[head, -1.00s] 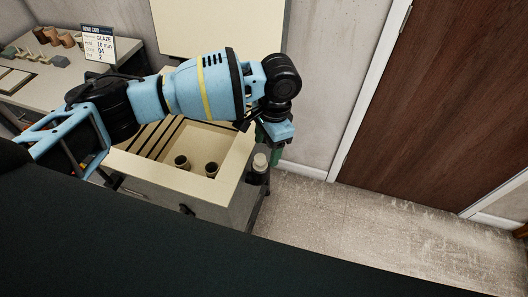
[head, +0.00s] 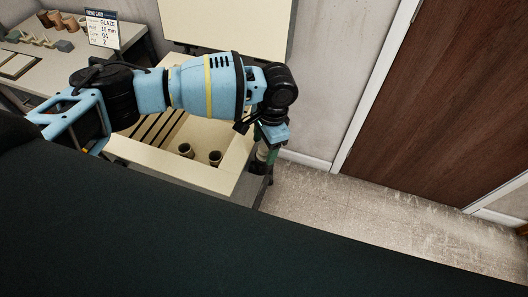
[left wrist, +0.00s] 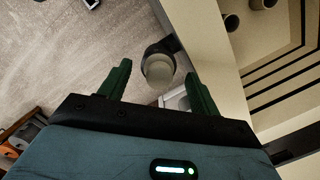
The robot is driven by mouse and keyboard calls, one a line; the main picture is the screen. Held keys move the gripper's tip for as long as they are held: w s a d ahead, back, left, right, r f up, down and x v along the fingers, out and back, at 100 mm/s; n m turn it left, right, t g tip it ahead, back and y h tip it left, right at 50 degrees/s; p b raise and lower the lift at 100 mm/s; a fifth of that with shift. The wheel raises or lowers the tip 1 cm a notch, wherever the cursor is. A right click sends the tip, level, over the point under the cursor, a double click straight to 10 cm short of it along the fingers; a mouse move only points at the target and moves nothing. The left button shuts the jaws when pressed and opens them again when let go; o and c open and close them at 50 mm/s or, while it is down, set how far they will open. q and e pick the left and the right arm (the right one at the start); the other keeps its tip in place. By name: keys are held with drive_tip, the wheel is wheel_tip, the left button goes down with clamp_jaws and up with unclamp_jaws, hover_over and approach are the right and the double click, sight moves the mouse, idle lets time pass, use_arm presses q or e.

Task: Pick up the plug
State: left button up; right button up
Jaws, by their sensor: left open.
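The plug (left wrist: 158,68) is a pale cream, round-topped piece in a dark holder (left wrist: 155,48) on the outside of the kiln. In the left wrist view it shows between the two green fingers of my left gripper (left wrist: 158,72), with a gap on each side. In the head view the plug (head: 262,153) is partly covered by my left gripper (head: 267,147), which points down at it from above. The left gripper is open and holds nothing. My right gripper is in neither view.
The open kiln (head: 175,172) stands beside the plug, with two small dark-mouthed cups (head: 215,158) inside and its lid (head: 225,25) raised behind. A table (head: 35,85) with pots and a firing card (head: 102,29) is at left. Floor (head: 340,205) is clear at right.

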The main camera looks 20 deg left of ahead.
use_arm(q)
drive_tip(key=shift+s+a+f, duration=0.1)
drive_tip(key=shift+f, duration=0.8)
drive_tip(key=c, duration=1.1)
drive_tip(key=shift+r, duration=0.15)
